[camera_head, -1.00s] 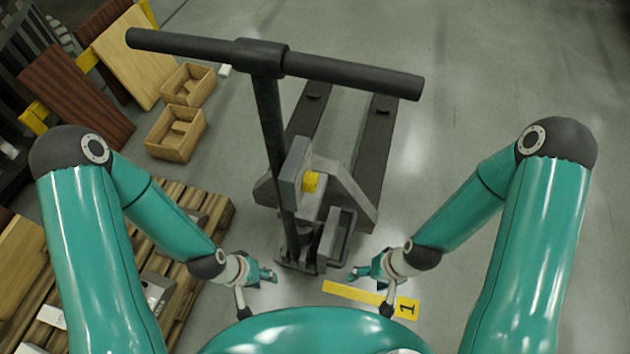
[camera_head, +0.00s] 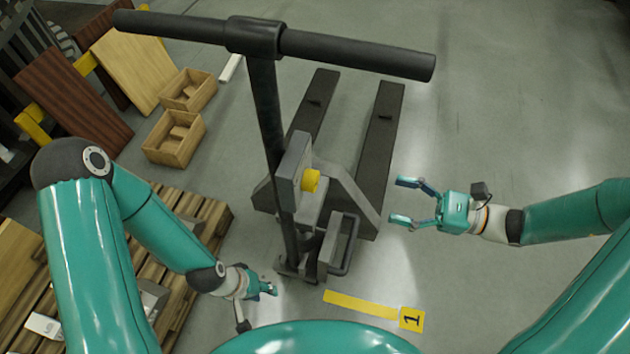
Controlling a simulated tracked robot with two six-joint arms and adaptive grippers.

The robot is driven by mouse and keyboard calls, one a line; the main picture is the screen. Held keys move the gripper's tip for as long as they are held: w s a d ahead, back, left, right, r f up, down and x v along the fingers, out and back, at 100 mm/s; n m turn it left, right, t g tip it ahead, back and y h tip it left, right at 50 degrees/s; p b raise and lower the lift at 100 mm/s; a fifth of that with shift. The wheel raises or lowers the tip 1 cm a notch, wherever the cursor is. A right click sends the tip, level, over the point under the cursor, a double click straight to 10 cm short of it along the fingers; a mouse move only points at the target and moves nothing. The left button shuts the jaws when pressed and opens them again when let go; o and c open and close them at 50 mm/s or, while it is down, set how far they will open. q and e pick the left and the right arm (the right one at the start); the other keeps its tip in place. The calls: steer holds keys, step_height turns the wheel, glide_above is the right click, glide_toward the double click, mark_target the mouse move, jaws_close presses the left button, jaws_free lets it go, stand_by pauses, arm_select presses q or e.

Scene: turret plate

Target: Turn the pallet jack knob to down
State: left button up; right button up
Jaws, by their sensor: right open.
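The pallet jack stands ahead of me with its dark handle bar (camera_head: 345,54) across the top and two forks (camera_head: 381,140) reaching away. A yellow knob (camera_head: 311,181) sits on the right face of a grey box (camera_head: 288,172) on the jack. Which setting the knob points to is too small to tell. My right gripper (camera_head: 402,201) is open and empty, right of the jack, fingers pointing left toward it and apart from the knob. My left gripper (camera_head: 272,289) is low, left of the jack's base, touching nothing visible; its fingers are small and unclear.
Two wooden boxes (camera_head: 173,150) and leaning boards (camera_head: 72,103) are at the left. A wooden pallet (camera_head: 205,228) lies under my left arm. A yellow floor strip (camera_head: 360,304) with a number 1 lies in front. The floor right of the jack is clear.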

mark_target(311, 181)
steer(key=p+x, duration=0.1)
steer(key=x, duration=1.5)
steer(key=shift+f+p, duration=0.15)
steer(key=shift+p, duration=0.15)
steer(key=shift+s+a, duration=0.1)
steer(key=shift+s, duration=0.05)
